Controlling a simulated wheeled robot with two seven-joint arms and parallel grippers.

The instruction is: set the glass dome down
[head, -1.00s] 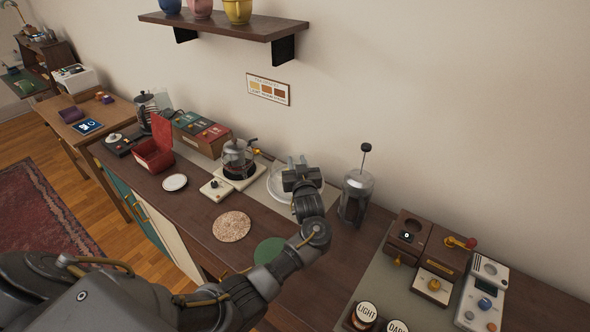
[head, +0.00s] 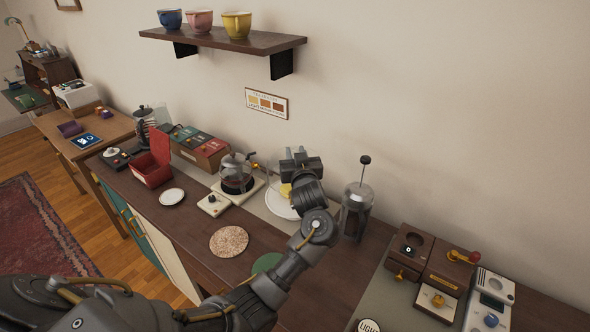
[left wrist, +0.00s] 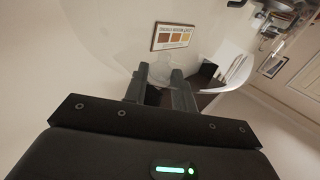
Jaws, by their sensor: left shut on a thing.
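My left gripper (head: 298,158) is shut on the glass dome (left wrist: 112,35). The dome is clear and spreads out beyond the fingertips in the left wrist view; in the head view its outline is too faint to trace. The gripper is above a round white plate (head: 277,207) at the back of the counter. A small yellow thing (head: 286,190) shows on the plate, partly hidden by my gripper. My right gripper is not in view.
A glass coffee pot (head: 236,173) stands left of the plate, and a French press (head: 357,207) stands close on the right. A cork mat (head: 229,241) and a green mat (head: 266,263) lie in front. A wall shelf (head: 222,40) with cups hangs above.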

